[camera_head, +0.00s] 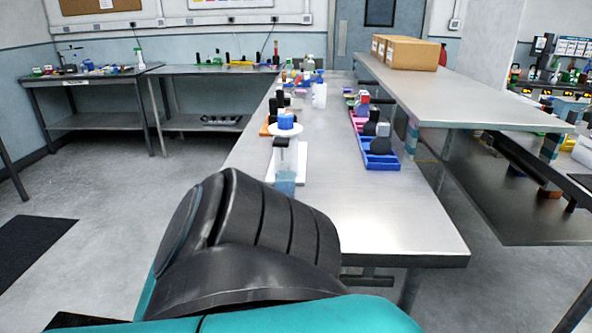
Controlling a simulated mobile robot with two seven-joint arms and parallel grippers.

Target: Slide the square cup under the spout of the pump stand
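On the near left part of the metal workbench (385,215) stands a small group that looks like the pump stand. It has a white base plate (301,165), a white disc with a blue top (286,121) and a black part (281,143) below it. A clear container with blue contents (285,182) is at its front; I cannot tell whether it is the square cup or part of the stand. Its lower part is hidden by my black and teal arm in the foreground. Neither of my grippers shows.
A blue tray (381,163) with dark items stands to the right, with a pink tray (357,123) behind it. A white bottle (319,93) and other bottles stand further back. The bench's near right is clear. A raised shelf (470,105) runs along the right.

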